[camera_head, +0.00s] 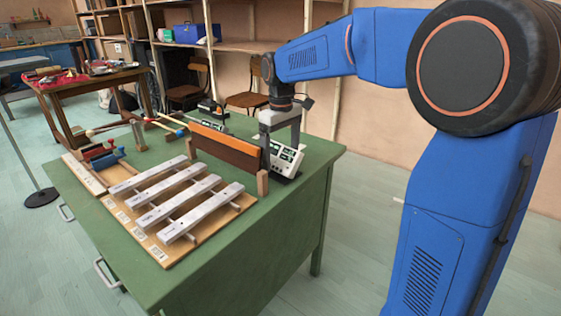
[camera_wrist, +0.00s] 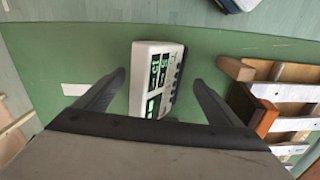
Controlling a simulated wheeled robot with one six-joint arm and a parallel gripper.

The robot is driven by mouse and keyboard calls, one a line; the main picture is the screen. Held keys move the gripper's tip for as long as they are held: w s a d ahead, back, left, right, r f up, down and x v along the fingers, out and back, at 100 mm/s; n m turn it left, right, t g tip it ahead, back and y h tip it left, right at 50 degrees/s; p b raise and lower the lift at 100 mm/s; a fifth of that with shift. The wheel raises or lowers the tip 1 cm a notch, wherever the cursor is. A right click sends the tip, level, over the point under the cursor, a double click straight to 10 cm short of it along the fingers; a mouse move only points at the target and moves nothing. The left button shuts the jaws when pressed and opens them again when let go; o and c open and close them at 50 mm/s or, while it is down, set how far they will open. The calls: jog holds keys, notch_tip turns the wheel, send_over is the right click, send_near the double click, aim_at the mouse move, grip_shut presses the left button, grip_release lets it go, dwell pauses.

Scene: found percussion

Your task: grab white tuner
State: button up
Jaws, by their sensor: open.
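The white tuner (camera_head: 286,158) stands on the green table near its right edge in the head view, with dark displays and knobs on its face. In the wrist view the white tuner (camera_wrist: 155,80) lies between my open fingers, its green digits lit. My gripper (camera_head: 279,145) is above and around the tuner in the head view, pointing down. In the wrist view my gripper (camera_wrist: 155,88) has one finger on each side, with gaps to the tuner. The tuner's near end is partly hidden behind my gripper's body in the wrist view.
A wooden rack (camera_head: 225,148) stands just left of the tuner. A board with several metal bars (camera_head: 200,207) fills the table's front left. Another small device (camera_head: 212,112) sits behind the rack. The green table (camera_head: 290,208) is bare in front of the tuner.

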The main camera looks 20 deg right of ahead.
aim_at(281, 154)
jog(key=shift+w+f, duration=0.15)
jog(key=shift+f, duration=1.5)
jog(key=c, duration=1.3)
jog(key=shift+c, duration=0.4)
jog(key=shift+r, duration=0.15)
